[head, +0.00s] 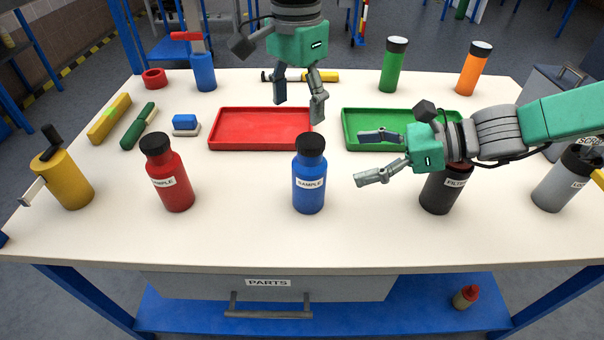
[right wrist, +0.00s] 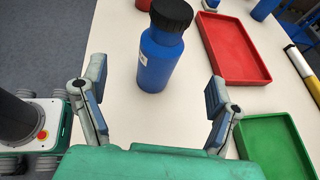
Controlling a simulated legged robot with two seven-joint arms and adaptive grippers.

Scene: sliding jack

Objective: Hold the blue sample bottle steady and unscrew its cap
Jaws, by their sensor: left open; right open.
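The blue sample bottle (head: 309,190) stands upright on the table near the front middle, with its black cap (head: 310,145) on top and a white SAMPLE label. My right gripper (head: 361,158) is open and empty to the right of the bottle, its fingers pointing left towards it. In the right wrist view the bottle (right wrist: 158,62) and its cap (right wrist: 171,14) appear ahead, framed between the open fingers and not touched. My left gripper (head: 299,108) is open and empty, pointing down over the red tray's back edge, behind the bottle.
A red bottle (head: 171,178) stands left of the blue one, and a dark filter bottle (head: 440,193) stands under my right arm. A red tray (head: 226,142) and a green tray (head: 352,116) lie behind. Table around the blue bottle is clear.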

